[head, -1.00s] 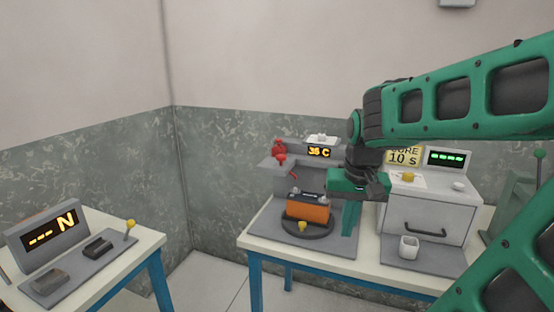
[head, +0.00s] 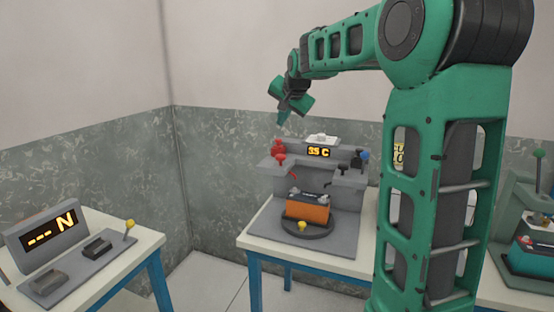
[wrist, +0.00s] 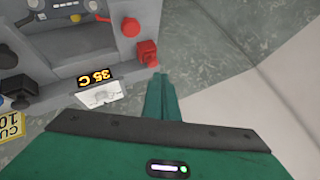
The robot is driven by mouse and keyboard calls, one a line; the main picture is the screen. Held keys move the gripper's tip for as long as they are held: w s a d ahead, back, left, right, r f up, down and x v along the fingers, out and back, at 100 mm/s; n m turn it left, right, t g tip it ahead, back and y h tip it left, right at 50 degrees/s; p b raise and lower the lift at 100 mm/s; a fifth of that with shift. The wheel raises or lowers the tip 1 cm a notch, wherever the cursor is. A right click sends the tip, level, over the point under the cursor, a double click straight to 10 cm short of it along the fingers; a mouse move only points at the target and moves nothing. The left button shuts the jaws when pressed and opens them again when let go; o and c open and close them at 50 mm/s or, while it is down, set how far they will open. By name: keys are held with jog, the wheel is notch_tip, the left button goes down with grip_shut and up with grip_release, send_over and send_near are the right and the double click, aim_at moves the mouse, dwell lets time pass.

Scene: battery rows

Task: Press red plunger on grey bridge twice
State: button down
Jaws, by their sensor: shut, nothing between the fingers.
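The grey bridge (head: 318,176) stands at the back of the right-hand table, over an orange-and-black battery (head: 307,209). A round red plunger head (head: 281,159) sits at the bridge's left end. A brighter red block (head: 278,146) stands just behind it. The wrist view shows the round red head (wrist: 131,27) and the red block (wrist: 147,52) beside it. My gripper (head: 282,120) is shut and empty, pointing down above these red parts with a visible gap. In the wrist view its fingertips (wrist: 161,77) lie nearest the red block.
A display (head: 318,152) on the bridge reads 35 C. Dark and blue knobs (head: 361,157) are at its right end. A thin red lever (head: 294,173) hangs on its left. Another table (head: 150,243) at left holds a display and cradles. The wall (head: 220,140) is close behind.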

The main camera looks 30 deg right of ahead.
aim_at(280, 155)
jog(key=shift+f, duration=4.4)
jog(key=shift+f, duration=0.15)
jog(key=shift+s+f, duration=0.1)
jog(key=shift+f, duration=0.15)
jog(key=shift+f, duration=1.05)
dwell(0.3)
jog(key=shift+r, duration=1.5)
jog(key=shift+r, duration=2.5)
